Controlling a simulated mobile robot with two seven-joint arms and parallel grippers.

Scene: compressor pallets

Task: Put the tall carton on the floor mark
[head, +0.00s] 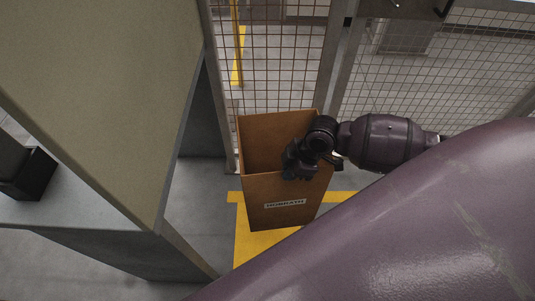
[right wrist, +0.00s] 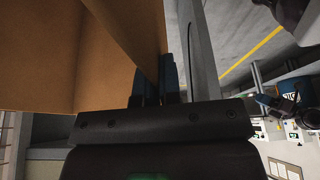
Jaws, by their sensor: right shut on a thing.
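The tall carton (head: 265,208) is brown, open at the top, with a white label on its front. It stands roughly upright in the head view, in front of the mesh fence. The yellow floor mark (head: 250,246) shows around and below its lower part; whether the carton's base touches the floor cannot be told. My right gripper (head: 300,168) is shut on the carton's top right edge. In the right wrist view the fingers (right wrist: 167,82) pinch a carton wall (right wrist: 60,50).
A wire mesh fence (head: 280,65) with a grey post (head: 335,55) stands just behind the carton. A large grey-beige panel (head: 110,80) and a grey cabinet-like structure (head: 110,262) stand close on the left. Bare floor (head: 205,205) shows between them and the carton.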

